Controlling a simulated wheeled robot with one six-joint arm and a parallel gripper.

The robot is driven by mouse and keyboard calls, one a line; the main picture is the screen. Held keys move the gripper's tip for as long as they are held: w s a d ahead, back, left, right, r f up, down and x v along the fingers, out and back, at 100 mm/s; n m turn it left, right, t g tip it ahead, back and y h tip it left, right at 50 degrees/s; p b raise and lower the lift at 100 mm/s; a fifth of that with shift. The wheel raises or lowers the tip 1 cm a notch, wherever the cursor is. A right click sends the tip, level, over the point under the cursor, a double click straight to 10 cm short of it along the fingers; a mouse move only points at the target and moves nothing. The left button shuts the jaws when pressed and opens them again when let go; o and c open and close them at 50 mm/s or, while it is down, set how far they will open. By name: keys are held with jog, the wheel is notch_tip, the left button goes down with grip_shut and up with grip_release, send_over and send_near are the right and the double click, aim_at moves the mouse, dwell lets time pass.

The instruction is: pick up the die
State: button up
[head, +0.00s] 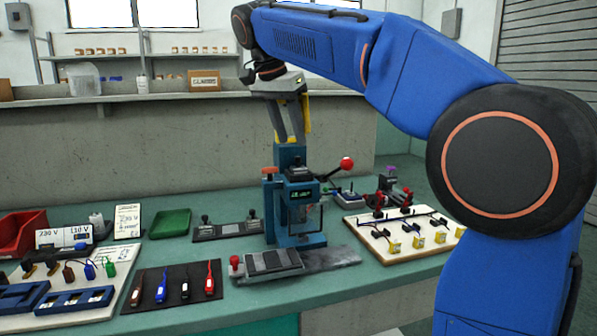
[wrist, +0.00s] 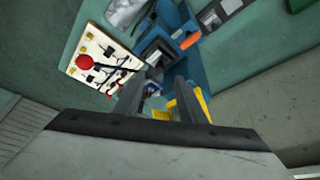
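My gripper (head: 290,138) hangs fingers down above the teal bench press (head: 292,205), apart from it, at the back middle of the bench. In the wrist view my gripper (wrist: 157,84) has a clear gap between its fingers and holds nothing. The press (wrist: 168,40) shows beyond the fingertips. A yellow part lies beside the right finger; I cannot tell what it belongs to. No piece is clearly recognisable as the die. Dark blocks lie on a grey rail (head: 274,262) in front of the press. The inside of the press is too small to make out.
The press lever has a red ball (head: 346,163). A white board with yellow pieces (head: 395,232) is at right. A dark mat with coloured tools (head: 172,287), blue holders (head: 75,300), a green tray (head: 170,223) and a red bin (head: 22,232) are at left. A concrete wall stands behind.

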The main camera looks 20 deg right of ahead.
aim_at(297, 157)
jog(key=shift+x, duration=2.85)
jog(key=shift+s, duration=0.15)
grip_shut()
